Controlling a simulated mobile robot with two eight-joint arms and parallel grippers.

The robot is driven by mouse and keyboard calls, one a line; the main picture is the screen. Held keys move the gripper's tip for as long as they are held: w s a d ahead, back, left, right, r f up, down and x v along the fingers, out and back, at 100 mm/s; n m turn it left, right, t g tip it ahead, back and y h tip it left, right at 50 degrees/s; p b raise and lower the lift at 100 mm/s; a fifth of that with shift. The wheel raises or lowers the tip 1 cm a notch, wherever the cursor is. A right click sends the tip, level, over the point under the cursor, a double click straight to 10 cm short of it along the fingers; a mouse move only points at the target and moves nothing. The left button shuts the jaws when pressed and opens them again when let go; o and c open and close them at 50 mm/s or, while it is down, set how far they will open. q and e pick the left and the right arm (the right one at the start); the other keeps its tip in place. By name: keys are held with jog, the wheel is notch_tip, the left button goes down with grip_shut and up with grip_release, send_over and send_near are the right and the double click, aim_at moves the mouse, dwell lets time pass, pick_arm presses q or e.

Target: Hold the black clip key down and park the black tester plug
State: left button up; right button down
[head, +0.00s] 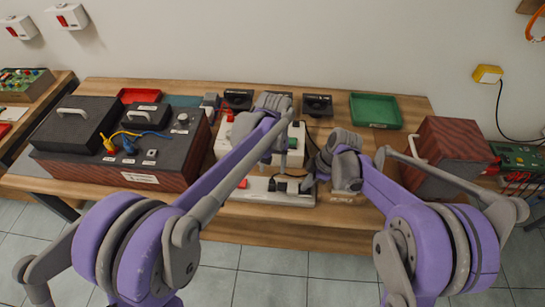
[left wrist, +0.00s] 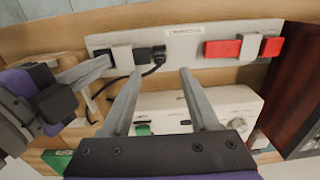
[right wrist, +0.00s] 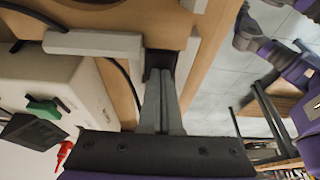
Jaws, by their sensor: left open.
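A pale strip (head: 265,196) lies along the table's front edge; it also shows in the left wrist view (left wrist: 190,50). At one end are a black clip key (left wrist: 103,54), a pale block and a black plug (left wrist: 150,55) with a black cable. My left gripper (left wrist: 160,72) is open, with the plug just beyond and between its fingertips; contact is not clear. My right gripper (right wrist: 159,75) has its fingers together, tips at the black key (right wrist: 158,60), apparently touching it. How far the key is down cannot be told.
Red clip parts (left wrist: 223,48) sit at the strip's other end. A white tester box (right wrist: 50,65) with a green connector (right wrist: 45,108) stands behind the strip. A wood-sided console (head: 130,150) and a wooden box (head: 450,150) flank it. A green tray (head: 375,110) is behind.

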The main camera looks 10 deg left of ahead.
aim_at(272, 181)
pick_arm(q)
notch_tip(272, 181, down, 7)
jog(key=shift+f, duration=0.1)
jog(key=shift+c, duration=0.3)
grip_shut()
jog(key=c, duration=0.6)
grip_release()
grip_shut()
jog(key=shift+r, duration=0.7)
dwell(1.4)
jog(key=shift+r, duration=1.6)
